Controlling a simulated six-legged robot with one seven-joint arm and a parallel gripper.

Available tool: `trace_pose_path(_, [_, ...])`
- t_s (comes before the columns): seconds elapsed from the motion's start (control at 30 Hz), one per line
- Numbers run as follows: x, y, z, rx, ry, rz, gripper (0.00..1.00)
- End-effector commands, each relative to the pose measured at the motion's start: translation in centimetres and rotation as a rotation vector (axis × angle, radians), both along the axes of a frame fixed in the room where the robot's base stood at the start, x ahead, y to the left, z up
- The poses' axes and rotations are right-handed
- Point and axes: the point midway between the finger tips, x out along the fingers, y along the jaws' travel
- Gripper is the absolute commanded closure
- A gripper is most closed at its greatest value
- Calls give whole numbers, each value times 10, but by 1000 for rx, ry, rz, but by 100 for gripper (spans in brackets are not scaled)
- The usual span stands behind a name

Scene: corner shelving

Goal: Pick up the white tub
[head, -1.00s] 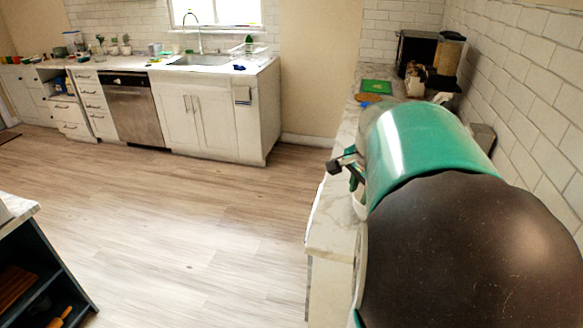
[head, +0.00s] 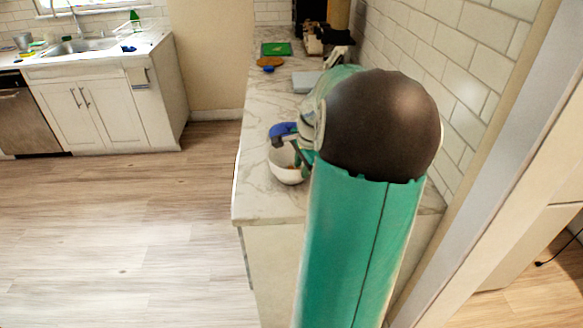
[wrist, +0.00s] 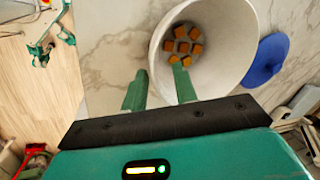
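The white tub (head: 284,174) stands on the marble counter near its front corner. In the wrist view the tub (wrist: 236,60) is seen from above, round and open, with several orange-brown cubes inside. My gripper (wrist: 160,82) is open and empty. Its left finger appears outside the tub's rim and its right finger overlaps the tub's inside, so the rim passes between them in the picture. I cannot tell whether either finger touches it. In the head view my gripper (head: 297,157) is at the tub, partly hidden by my arm.
A blue round item (wrist: 265,60) lies close beside the tub. Farther back on the counter (head: 262,104) are a green board (head: 276,49), a brown round item (head: 270,62) and a grey box. A tiled wall (head: 470,70) bounds the right; open floor (head: 130,220) lies left.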

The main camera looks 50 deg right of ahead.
Motion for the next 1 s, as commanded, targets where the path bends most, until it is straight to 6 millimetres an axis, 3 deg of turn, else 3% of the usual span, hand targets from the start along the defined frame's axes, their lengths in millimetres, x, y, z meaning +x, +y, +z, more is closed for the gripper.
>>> trace_pose_path(0.3, [8, -6, -44, 3, 1, 1, 71])
trace_pose_path(0.57, [9, -7, -48, 1, 1, 0, 71])
trace_pose_path(0.6, [9, -7, -48, 1, 1, 0, 73])
trace_pose_path(0.73, [9, -7, -48, 0, 1, 0, 99])
trace_pose_path(1.0, [9, -7, -47, 0, 0, 0, 100])
